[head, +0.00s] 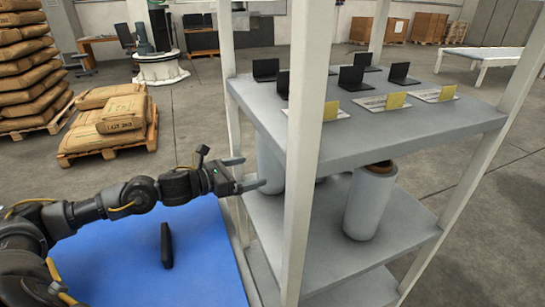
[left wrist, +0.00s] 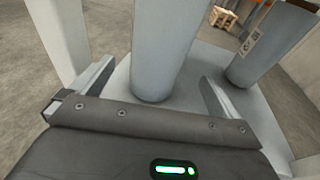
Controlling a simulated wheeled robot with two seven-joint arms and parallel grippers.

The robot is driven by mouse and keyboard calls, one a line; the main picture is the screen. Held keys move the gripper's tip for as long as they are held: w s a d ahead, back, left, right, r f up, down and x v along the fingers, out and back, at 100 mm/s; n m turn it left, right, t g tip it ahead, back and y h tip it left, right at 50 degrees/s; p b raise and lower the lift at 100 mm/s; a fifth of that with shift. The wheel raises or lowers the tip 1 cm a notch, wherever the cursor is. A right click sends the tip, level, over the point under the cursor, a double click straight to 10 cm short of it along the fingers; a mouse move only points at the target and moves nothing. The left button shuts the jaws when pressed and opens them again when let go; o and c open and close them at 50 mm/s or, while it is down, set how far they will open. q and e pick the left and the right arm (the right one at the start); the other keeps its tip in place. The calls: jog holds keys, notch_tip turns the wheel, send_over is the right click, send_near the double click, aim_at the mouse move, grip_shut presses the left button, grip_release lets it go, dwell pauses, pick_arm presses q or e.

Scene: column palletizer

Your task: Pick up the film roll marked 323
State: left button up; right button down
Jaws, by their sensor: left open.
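In the head view, a pale grey film roll (head: 269,165) stands on the middle shelf, partly hidden by a white post. A second pale roll (head: 371,202) with a brown core stands further right on that shelf. My left gripper (head: 254,172) is open at the shelf's left side, its fingers level with the nearer roll. In the left wrist view, a roll (left wrist: 165,45) stands upright between the open fingers, with no visible grip on it. Another roll (left wrist: 275,45) with a small label stands to the right. No number is legible on either roll. My right gripper is not in view.
White posts (head: 308,150) frame the rack, one close to my left gripper. The top shelf (head: 350,140) above the rolls holds black stands and yellow cards. A blue surface (head: 200,270) with a dark upright object lies below my arm. Sack pallets stand at left.

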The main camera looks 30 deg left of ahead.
aim_at(259, 167)
pick_arm(q)
jog(key=x, duration=0.3)
jog(key=shift+a+p, duration=0.1)
jog(key=shift+p, duration=0.3)
jog(key=shift+w+f, duration=0.1)
jog(key=shift+w, duration=0.2)
jog(key=shift+d, duration=0.2)
jog(key=shift+w+d+p, duration=0.15)
jog(key=shift+w+p, duration=0.1)
jog(key=shift+p, duration=0.15)
jog(key=p+x, duration=0.2)
jog(key=x, duration=0.2)
jog(key=shift+w+d, duration=0.15)
jog(key=shift+w, duration=0.15)
jog(key=shift+f, duration=0.1)
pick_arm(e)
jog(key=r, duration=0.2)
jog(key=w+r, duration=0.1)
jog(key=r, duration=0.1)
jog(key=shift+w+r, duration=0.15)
